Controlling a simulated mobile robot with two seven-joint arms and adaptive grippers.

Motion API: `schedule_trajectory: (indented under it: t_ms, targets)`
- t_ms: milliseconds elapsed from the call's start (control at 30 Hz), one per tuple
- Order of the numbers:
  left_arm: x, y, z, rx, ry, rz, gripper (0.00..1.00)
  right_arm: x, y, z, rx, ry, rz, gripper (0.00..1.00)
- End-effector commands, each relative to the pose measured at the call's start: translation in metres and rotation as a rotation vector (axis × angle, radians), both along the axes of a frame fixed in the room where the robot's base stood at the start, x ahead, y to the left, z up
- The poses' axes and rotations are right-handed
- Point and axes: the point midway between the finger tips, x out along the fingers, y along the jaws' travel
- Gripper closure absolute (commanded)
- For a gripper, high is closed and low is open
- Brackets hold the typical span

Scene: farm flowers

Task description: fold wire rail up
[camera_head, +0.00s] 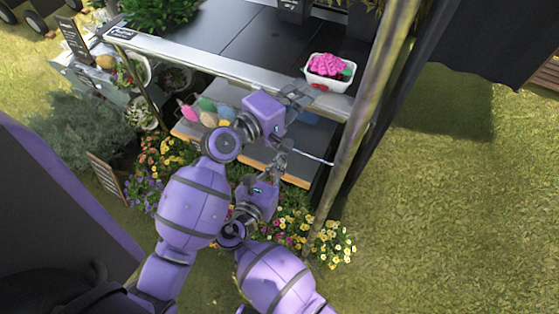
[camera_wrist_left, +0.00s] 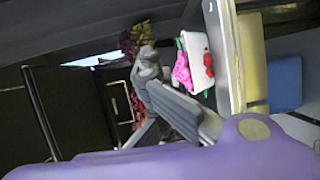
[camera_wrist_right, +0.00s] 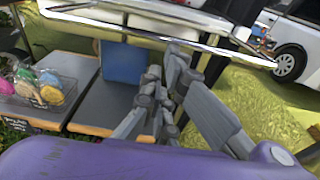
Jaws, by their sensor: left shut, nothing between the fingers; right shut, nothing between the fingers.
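A thin pale wire, apparently part of the wire rail (camera_head: 314,158), shows below the counter edge, just right of my right gripper. In the right wrist view a long bright rail (camera_wrist_right: 150,36) runs along under the counter edge, above and beyond the fingers. My right gripper (camera_head: 279,152) is shut and empty over the lower shelf, close to the wire. Whether it touches the wire cannot be told.
A white tub (camera_head: 330,84) with a pink item stands on the dark counter (camera_head: 225,32). A lower shelf (camera_head: 255,150) holds colourful items (camera_head: 208,108). A wooden post (camera_head: 370,110) stands at right. Flowers (camera_head: 325,240) grow below. Grass at right is open.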

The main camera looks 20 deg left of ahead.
Motion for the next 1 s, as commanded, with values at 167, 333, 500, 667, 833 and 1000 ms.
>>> schedule_trajectory:
  t_ms: [167, 333, 500, 667, 833, 1000]
  targets:
    - [0.0, 0.0, 0.0, 0.0, 0.0, 0.0, 0.94, 0.0, 0.0, 0.001, 0.001, -0.002, 0.001, 1.0]
    - [0.0, 0.0, 0.0, 0.0, 0.0, 0.0, 0.76, 0.0, 0.001, 0.001, 0.001, -0.002, 0.001, 1.0]
    - [0.0, 0.0, 0.0, 0.0, 0.0, 0.0, 0.76, 0.0, 0.001, 0.001, 0.001, -0.002, 0.001, 1.0]
    - [-0.003, 0.002, 0.0, 0.001, 0.0, 0.001, 0.76, 0.0, 0.001, 0.001, 0.001, -0.002, 0.001, 1.0]
    - [-0.024, 0.011, 0.001, 0.002, 0.002, 0.002, 0.76, 0.0, 0.001, 0.001, 0.001, -0.002, 0.001, 1.0]
    - [-0.058, 0.026, 0.003, 0.005, 0.003, 0.0, 0.76, 0.0, 0.001, 0.001, 0.001, -0.002, 0.001, 1.0]
